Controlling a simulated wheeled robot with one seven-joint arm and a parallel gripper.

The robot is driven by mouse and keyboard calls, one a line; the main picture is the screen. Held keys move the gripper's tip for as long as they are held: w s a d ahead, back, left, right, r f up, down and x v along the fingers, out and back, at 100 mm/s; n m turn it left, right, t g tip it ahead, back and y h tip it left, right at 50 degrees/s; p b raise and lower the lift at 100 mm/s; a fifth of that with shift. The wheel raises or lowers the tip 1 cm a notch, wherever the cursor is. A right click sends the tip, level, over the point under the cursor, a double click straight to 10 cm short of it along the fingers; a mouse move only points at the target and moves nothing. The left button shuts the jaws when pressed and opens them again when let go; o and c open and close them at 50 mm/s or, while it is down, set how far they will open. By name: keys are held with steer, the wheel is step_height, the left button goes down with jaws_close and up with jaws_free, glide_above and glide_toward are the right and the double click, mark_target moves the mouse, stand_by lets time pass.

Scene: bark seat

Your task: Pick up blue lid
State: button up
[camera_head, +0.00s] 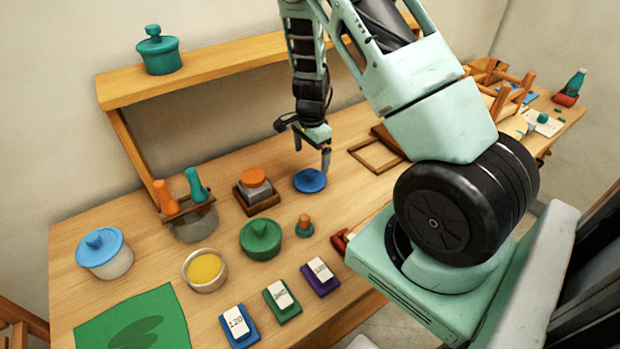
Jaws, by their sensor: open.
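A round blue lid (310,181) with a small knob lies flat on the wooden table (150,215), near its middle. My gripper (312,152) hangs just above and behind this lid, pointing down. Its two fingers are apart with nothing between them. They appear clear of the lid, though the exact gap is hard to tell. Another blue lid (98,246) sits on a pale jar (112,266) at the left.
Left of the loose lid stands an orange-topped block (254,181) on a brown base. A green lidded pot (261,240) and a small orange-knobbed piece (304,226) stand in front. A wooden frame (377,157) lies to the right. A raised shelf (220,58) runs behind.

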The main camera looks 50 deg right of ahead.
mark_target(310, 171)
steer(key=shift+a+f+p, duration=0.15)
steer(key=shift+f+p, duration=1.1)
steer(key=shift+f, duration=2.7)
steer(key=c, duration=0.7)
